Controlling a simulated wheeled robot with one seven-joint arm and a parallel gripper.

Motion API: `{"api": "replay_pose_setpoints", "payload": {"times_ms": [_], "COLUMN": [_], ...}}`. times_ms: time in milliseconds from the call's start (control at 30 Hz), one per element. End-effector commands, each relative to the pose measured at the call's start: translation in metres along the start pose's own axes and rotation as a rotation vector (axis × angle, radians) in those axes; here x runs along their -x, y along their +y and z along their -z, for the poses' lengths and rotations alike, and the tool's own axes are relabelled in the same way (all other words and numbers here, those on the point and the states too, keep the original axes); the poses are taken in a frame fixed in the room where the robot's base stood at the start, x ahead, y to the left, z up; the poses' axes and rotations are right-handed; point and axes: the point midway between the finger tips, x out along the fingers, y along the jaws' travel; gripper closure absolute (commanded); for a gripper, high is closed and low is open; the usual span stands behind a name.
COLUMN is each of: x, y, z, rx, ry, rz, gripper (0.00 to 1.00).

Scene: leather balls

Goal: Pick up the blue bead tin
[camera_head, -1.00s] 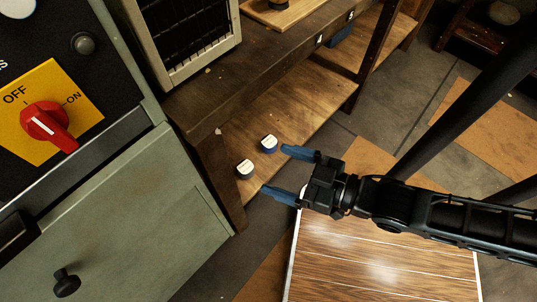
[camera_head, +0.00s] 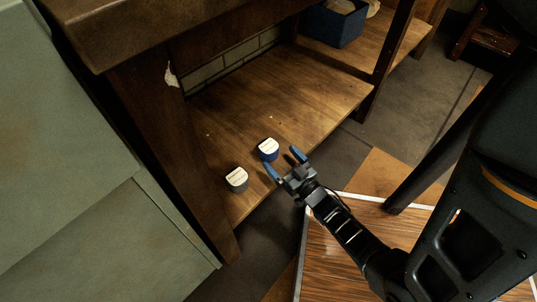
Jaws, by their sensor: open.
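The blue bead tin (camera_head: 268,151) is a small round tin with a blue side and a white top. It stands upright on the lower wooden shelf (camera_head: 285,105). A similar tin with a grey side and white top (camera_head: 237,180) stands to its lower left on the same shelf. My gripper (camera_head: 283,163) has two blue-tipped fingers and is open and empty. Its fingertips are just below and right of the blue tin in the picture. One fingertip appears close to the tin's lower edge; I cannot tell whether it touches.
The thick upper board (camera_head: 165,25) of the workbench overhangs the shelf. A wooden leg (camera_head: 165,150) stands at left, beside a green cabinet (camera_head: 70,170). A dark blue bin (camera_head: 335,25) sits farther back. The shelf behind the blue tin is clear.

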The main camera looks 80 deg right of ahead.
Motion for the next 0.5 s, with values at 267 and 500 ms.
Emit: {"api": "replay_pose_setpoints", "payload": {"times_ms": [267, 500], "x": [-0.024, -0.056], "y": [-0.001, -0.004], "z": [0.001, 0.004], "rx": [0.001, 0.002], "ry": [0.001, 0.002], "rz": [0.0, 0.0], "gripper": [0.0, 0.0]}}
